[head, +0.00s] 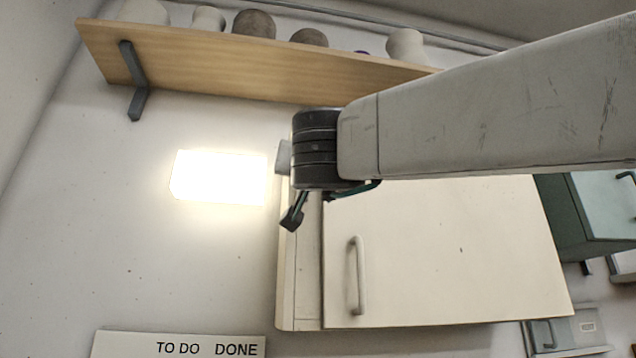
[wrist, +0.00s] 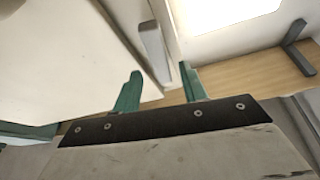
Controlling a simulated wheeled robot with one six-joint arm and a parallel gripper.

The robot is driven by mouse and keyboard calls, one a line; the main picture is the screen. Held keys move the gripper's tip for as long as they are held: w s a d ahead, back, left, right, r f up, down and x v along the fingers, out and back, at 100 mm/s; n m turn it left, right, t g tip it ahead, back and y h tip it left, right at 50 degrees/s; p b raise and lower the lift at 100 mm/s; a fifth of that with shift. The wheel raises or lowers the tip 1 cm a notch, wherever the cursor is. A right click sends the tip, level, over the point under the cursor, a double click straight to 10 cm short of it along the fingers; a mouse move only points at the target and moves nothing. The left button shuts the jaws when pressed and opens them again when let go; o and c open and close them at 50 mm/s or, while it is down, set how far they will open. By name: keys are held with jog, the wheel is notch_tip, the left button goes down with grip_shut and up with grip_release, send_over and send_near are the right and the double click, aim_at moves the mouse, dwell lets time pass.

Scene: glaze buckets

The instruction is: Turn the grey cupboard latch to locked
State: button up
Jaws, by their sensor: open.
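The cream cupboard (head: 440,255) hangs on the wall, its door shut or nearly so. A grey piece at its upper left edge, apparently the latch (head: 283,157), is mostly hidden behind my gripper (head: 332,200) in the head view. In the wrist view the latch (wrist: 153,48) is a long grey bar, tilted, beside the cupboard's edge. Its near end lies close to the gap between the green fingers of my gripper (wrist: 160,88). The fingers are apart with nothing held. I cannot tell whether they touch the latch. No lock marking is readable.
A wooden shelf (head: 200,60) with several pots runs above the cupboard. A bright panel (head: 218,177) is on the wall to the left. The door has a cream handle (head: 356,275). A green cabinet (head: 590,215) stands right. A TO DO/DONE board (head: 180,346) is low left.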

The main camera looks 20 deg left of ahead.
jog(key=x, duration=0.2)
jog(key=shift+w+a+r, duration=0.1)
jog(key=shift+w+r, duration=0.05)
jog(key=shift+w, duration=0.1)
grip_shut()
